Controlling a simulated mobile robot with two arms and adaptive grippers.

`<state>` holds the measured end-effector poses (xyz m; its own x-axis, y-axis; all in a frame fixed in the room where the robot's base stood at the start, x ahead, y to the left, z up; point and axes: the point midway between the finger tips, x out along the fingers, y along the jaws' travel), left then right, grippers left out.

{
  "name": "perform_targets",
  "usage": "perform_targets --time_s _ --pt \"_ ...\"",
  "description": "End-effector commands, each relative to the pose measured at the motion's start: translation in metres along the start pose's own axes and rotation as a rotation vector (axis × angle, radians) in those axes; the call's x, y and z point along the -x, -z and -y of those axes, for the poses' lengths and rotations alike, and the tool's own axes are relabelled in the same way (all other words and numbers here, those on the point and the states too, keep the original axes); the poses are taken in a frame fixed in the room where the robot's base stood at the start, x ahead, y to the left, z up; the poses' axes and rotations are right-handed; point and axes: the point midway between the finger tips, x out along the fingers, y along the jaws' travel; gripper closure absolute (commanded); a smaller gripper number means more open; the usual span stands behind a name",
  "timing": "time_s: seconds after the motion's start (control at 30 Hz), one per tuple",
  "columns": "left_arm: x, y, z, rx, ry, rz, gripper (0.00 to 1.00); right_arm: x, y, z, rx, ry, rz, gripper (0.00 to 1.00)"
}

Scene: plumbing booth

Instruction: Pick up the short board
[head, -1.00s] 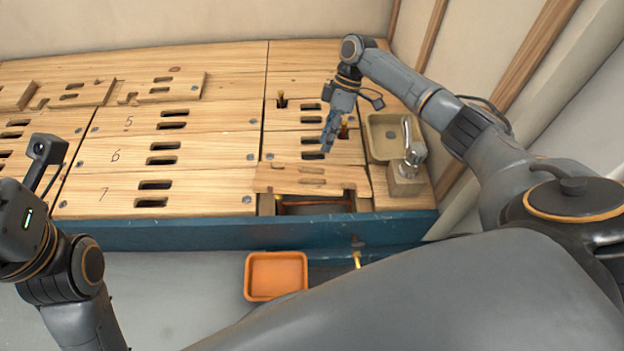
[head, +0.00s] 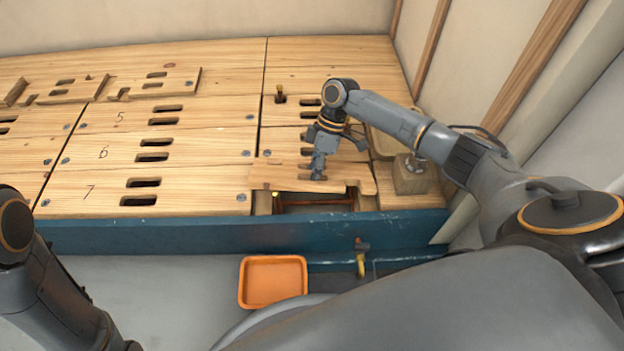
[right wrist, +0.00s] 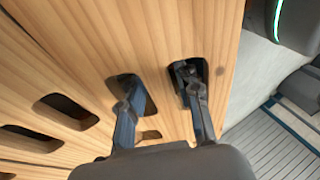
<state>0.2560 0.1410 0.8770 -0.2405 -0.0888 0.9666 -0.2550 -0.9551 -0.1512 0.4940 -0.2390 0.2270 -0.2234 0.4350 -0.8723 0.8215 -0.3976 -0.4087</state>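The short board (head: 275,177) is a pale wooden plank with a notched front edge, lying at the front right of the bench, partly over an opening. In the right wrist view the board (right wrist: 158,50) has two dark oval slots. My right gripper (head: 318,178) points down at the board. In the right wrist view its two fingers (right wrist: 160,95) are apart, one at each slot, with a strip of wood between them. The fingers partly hide the slots, and I cannot tell how deep they reach. My left gripper is outside the head view.
Numbered slotted boards (head: 100,188) cover the bench to the left. A wooden block with a tap (head: 411,178) and a basin stand close on the right, partly behind my right arm. An orange tray (head: 273,282) lies below the blue front edge (head: 180,234).

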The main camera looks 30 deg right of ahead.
Motion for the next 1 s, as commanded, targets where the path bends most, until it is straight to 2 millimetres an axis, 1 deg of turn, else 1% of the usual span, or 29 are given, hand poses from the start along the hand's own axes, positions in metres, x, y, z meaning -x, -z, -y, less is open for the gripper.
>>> perform_targets --time_s 0.03,0.07,0.3,0.33,0.37,0.4,0.47,0.5,0.83,1.0 --pt "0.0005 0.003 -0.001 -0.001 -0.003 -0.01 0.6 -0.0058 -0.0006 -0.0009 0.0 0.0 0.0 0.67" --pt "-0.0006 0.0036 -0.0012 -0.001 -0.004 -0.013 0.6 -0.0067 -0.0005 -0.0007 0.0 0.0 0.0 0.67" --pt "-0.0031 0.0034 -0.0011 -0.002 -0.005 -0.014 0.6 -0.0066 0.0002 0.0003 0.0 0.0 0.0 0.67" --pt "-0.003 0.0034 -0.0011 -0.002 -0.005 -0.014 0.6 -0.0065 0.0002 0.0003 0.0 0.0 0.0 0.69" --pt "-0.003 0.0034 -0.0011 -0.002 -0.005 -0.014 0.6 -0.0065 0.0002 0.0003 0.0 0.0 0.0 0.75" --pt "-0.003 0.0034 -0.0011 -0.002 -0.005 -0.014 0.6 -0.0065 0.0002 0.0003 0.0 0.0 0.0 0.83" --pt "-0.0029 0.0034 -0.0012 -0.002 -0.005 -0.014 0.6 -0.0065 0.0002 0.0003 0.0 0.0 0.0 0.96" --pt "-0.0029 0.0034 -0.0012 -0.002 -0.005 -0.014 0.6 -0.0065 0.0002 0.0002 0.0 0.0 0.0 1.0" --pt "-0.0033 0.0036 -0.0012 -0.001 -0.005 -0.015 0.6 -0.0058 0.0006 0.0003 0.0 -0.001 -0.001 1.0" --pt "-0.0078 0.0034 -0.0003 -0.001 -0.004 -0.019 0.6 -0.0009 0.0022 0.0026 0.0 0.0 -0.001 1.0"
